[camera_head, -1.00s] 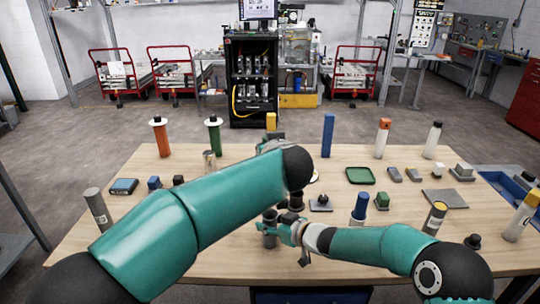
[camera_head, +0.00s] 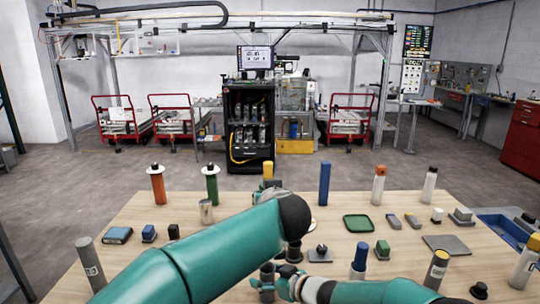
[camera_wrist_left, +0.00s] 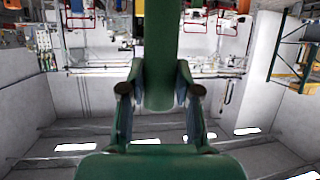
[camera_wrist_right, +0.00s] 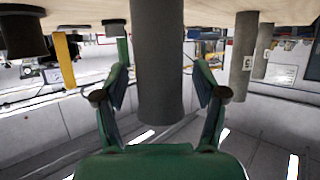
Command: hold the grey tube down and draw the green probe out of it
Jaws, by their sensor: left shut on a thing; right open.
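The grey tube (camera_head: 267,274) stands upright near the front of the table. It also shows in the right wrist view (camera_wrist_right: 158,60), between the fingers. My right gripper (camera_head: 284,283) is open beside the tube, its fingers apart on either side; it also shows in the right wrist view (camera_wrist_right: 157,95). No green part shows at the tube's free end. My left gripper (camera_wrist_left: 160,95) is shut on the green probe (camera_wrist_left: 162,45), which runs out of the top of the left wrist view. In the head view the probe is hidden behind my left arm.
A grey tube with a yellow top (camera_head: 436,270) stands further right. A tall blue post (camera_head: 324,184) stands at the back, near a green tray (camera_head: 357,223).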

